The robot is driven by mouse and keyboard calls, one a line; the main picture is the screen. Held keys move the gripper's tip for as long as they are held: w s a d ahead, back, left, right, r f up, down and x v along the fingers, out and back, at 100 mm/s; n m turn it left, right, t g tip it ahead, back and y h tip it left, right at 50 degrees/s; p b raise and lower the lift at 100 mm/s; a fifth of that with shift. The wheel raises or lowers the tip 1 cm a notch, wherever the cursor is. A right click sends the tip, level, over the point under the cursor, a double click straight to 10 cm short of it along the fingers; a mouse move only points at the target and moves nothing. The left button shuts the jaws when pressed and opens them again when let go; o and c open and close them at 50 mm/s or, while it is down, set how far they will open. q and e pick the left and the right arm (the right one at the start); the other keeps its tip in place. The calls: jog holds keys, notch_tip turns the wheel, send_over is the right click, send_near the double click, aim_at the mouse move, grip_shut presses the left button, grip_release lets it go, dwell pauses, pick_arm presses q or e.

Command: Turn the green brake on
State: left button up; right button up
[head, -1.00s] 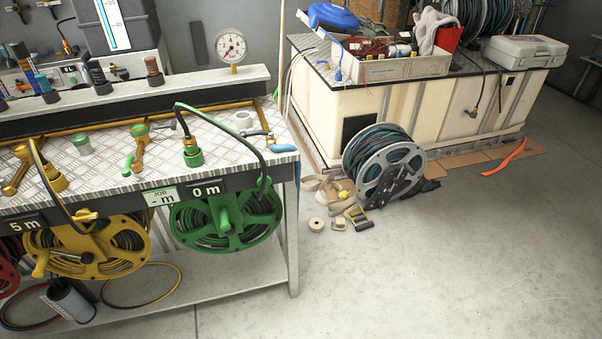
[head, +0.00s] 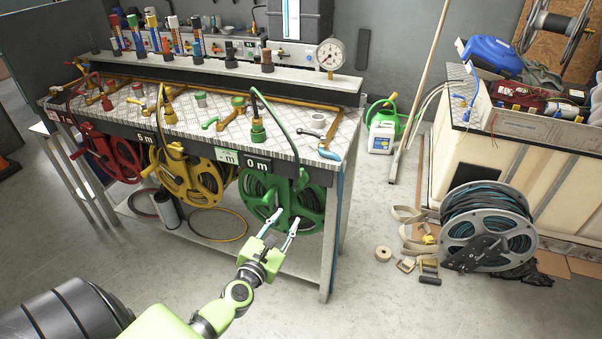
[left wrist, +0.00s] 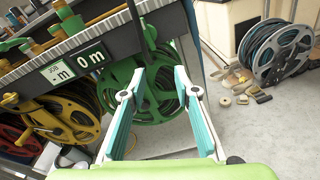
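The green hose reel (head: 258,196) hangs at the right end of the bench front, under a "0 m" sign (head: 257,164). A green upright piece (head: 302,181) shows at its upper right side. I cannot tell which part of the reel is the brake or how it is set. My left gripper (head: 282,222) is open and empty, its fingers pointing at the lower part of the reel. In the left wrist view the green reel (left wrist: 147,110) shows between and behind the open fingers (left wrist: 159,75). Contact is not clear. My right gripper is not in view.
A yellow reel (head: 188,180) and a red reel (head: 105,155) hang to the left. A bench leg (head: 328,255) stands right of the green reel. A grey reel (head: 487,228) and loose straps lie on the floor at right. The floor in front is mostly clear.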

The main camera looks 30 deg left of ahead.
aim_at(301, 173)
pick_arm(q)
notch_tip(301, 173, up, 5)
jog(key=w+a+n, duration=0.1)
jog(key=a+n, duration=0.1)
jog(key=n, duration=0.2)
jog(key=shift+t, duration=0.4)
jog(key=x, duration=1.3)
jog(key=shift+w+d, duration=0.1)
jog(key=shift+w, duration=0.05)
jog(key=shift+r, duration=0.1)
grip_shut()
